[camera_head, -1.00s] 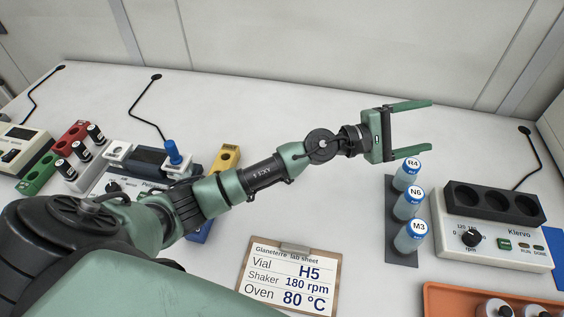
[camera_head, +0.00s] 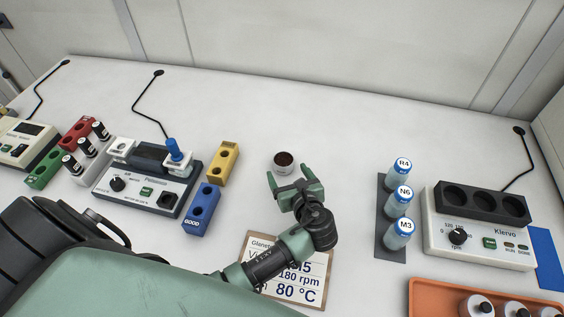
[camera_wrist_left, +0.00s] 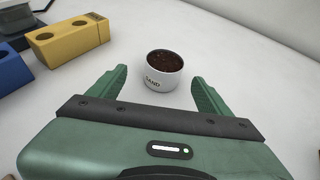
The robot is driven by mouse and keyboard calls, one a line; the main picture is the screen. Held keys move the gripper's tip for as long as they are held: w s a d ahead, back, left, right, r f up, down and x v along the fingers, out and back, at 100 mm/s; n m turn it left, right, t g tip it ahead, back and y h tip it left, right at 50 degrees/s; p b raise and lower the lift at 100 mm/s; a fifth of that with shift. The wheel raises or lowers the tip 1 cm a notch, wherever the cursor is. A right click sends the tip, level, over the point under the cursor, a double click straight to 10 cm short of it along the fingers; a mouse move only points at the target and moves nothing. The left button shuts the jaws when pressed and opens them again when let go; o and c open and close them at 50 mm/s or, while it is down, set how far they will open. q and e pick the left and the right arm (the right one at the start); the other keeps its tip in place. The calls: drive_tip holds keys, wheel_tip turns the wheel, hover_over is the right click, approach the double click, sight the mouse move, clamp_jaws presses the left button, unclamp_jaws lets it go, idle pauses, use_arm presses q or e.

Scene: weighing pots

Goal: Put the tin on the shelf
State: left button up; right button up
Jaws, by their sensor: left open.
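A small round white tin (camera_head: 283,161) with dark brown grainy contents stands upright on the white table, in the middle of the head view. In the left wrist view the tin (camera_wrist_left: 164,73) shows the word "SAND" on its side. My left gripper (camera_head: 288,172) is open and empty, its fingertips pointing at the tin's near side. In the wrist view the tin stands ahead of and between the two fingers, with clear gaps on both sides. My right gripper is not in view. No shelf shows in these frames.
Left of the tin are a yellow block (camera_head: 223,163), a blue block (camera_head: 202,209) and a grey device (camera_head: 146,187). Several labelled vials (camera_head: 400,203) and a Klervo shaker (camera_head: 480,237) stand right. A clipboard (camera_head: 318,285) lies partly under my arm. The table behind the tin is clear.

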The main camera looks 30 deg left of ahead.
sight(283, 162)
use_arm(q)
drive_tip(key=x, duration=0.7)
drive_tip(key=shift+w+d+f+p, duration=0.1)
drive_tip(key=shift+w+p, duration=0.2)
drive_tip(key=shift+w, duration=0.05)
clamp_jaws()
